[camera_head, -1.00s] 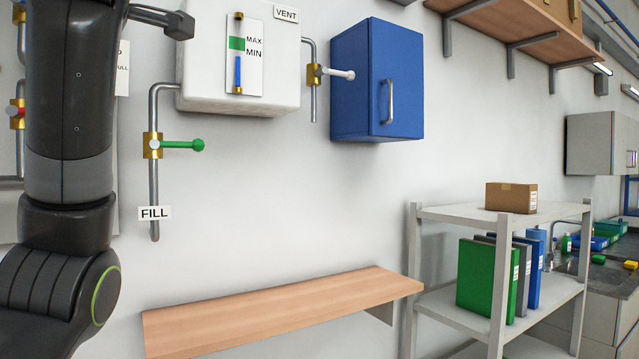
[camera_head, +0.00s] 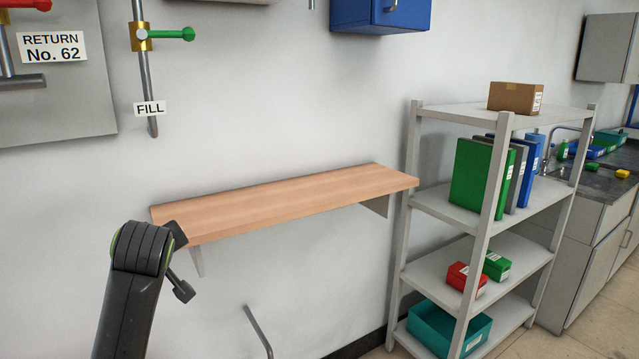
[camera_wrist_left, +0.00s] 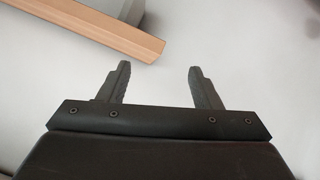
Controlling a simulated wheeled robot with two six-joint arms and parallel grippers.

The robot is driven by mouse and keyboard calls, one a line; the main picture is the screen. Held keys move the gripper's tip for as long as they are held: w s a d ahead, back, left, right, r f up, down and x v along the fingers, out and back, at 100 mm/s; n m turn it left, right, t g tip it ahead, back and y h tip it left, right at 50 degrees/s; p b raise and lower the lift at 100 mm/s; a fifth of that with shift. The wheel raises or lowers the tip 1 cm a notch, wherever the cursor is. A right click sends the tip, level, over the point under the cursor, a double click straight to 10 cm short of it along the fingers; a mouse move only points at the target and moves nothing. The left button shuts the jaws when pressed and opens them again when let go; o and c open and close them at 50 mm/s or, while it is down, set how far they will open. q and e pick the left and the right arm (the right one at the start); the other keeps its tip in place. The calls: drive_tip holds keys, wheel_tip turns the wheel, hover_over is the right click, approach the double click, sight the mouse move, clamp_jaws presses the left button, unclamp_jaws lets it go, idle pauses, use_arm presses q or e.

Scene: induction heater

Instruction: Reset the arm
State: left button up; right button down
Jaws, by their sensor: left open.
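My left arm comes up from the bottom left in the head view. Its gripper (camera_head: 183,262) is in front of the white wall, close to the left end of the wooden wall shelf (camera_head: 290,196) and a little below it. In the left wrist view the two fingers of the gripper (camera_wrist_left: 158,85) stand wide apart with nothing between them. The edge of the wooden shelf (camera_wrist_left: 105,22) shows beyond them at the upper left, apart from the fingers in that picture. My right gripper is not in view.
A grey rack (camera_head: 493,232) with binders, boxes and a teal bin stands to the right. The fill pipe with a green-handled valve (camera_head: 172,34) hangs on the wall above the shelf. A thin bent grey bar (camera_head: 258,332) shows at the bottom. The wooden shelf is bare.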

use_arm(q)
drive_tip(key=s+f+m+g+h, duration=0.1)
drive_tip(key=s+f+m+g, duration=0.15)
drive_tip(key=s+f, duration=0.75)
drive_tip(key=s+f+m+g+h, duration=0.1)
drive_tip(key=s+f+m, duration=0.35)
drive_tip(key=f, duration=0.95)
drive_tip(key=s+f+m+g+h, duration=0.15)
drive_tip(key=s+f, duration=0.35)
drive_tip(key=s, duration=0.8)
drive_tip(key=s+f+m+g, duration=0.15)
drive_tip(key=s+f, duration=0.35)
drive_tip(key=s, duration=0.8)
wheel_tip(320, 180, down, 24)
drive_tip(key=a+n+g, duration=0.1)
drive_tip(key=g, duration=0.1)
drive_tip(key=s+d+f, duration=0.1)
drive_tip(key=s+f, duration=1.4)
drive_tip(key=shift+f+g+h, duration=0.35)
drive_tip(key=shift+f+g, duration=0.05)
drive_tip(key=shift+g, duration=0.05)
drive_tip(key=shift+d, duration=0.1)
